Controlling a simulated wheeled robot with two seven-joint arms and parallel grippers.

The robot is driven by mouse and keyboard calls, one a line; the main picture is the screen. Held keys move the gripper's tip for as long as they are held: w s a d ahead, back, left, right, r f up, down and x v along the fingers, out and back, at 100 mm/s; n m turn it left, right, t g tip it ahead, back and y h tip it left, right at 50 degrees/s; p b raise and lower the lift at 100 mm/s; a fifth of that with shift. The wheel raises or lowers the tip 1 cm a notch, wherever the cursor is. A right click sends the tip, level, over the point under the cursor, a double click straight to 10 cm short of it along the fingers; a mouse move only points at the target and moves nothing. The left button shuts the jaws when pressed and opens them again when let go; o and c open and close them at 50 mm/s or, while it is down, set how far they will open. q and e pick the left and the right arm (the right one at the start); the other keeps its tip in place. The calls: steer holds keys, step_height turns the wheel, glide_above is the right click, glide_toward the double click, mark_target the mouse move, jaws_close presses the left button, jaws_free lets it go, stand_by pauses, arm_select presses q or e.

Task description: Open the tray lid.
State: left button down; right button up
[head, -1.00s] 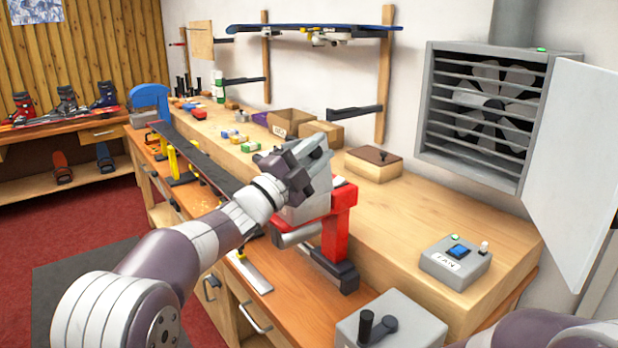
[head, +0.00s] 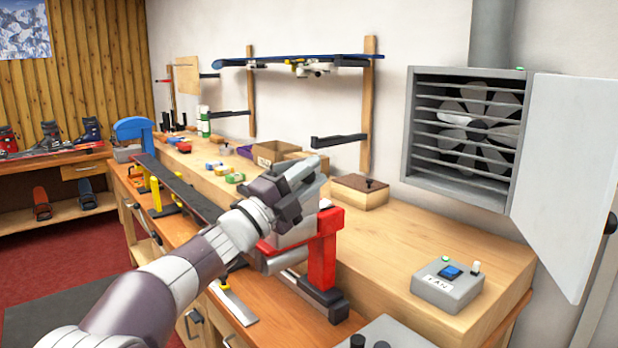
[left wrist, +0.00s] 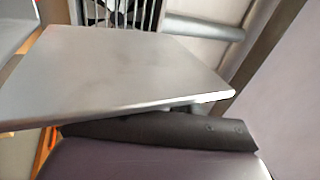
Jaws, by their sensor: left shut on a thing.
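My left gripper (head: 296,186) is at the top of the grey machine (head: 300,238) on the red stand (head: 323,255) at the bench front. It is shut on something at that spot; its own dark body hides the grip. In the left wrist view a flat grey plate (left wrist: 120,70), which looks like the lid, stretches out from just beyond the dark gripper body (left wrist: 160,132). Its near edge is close to the gripper. I cannot tell from the head view how far it is raised. My right gripper is not in view.
Behind stand a wooden box with a dark lid (head: 360,190) and cardboard boxes (head: 275,153). A grey switch box (head: 448,285) sits at the right. A fan unit (head: 465,135) with an open white door (head: 565,175) is on the wall. A long ski (head: 180,188) lies left.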

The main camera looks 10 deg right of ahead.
arm_select(q)
steer(key=c, duration=1)
jaws_free()
steer(key=shift+r, duration=0.1)
steer(key=shift+o, duration=0.2)
steer(key=shift+a, duration=0.1)
steer(key=b+v, duration=0.2)
steer(key=v, duration=1)
steer(key=shift+s+a+f, duration=0.2)
steer(key=shift+s, duration=0.05)
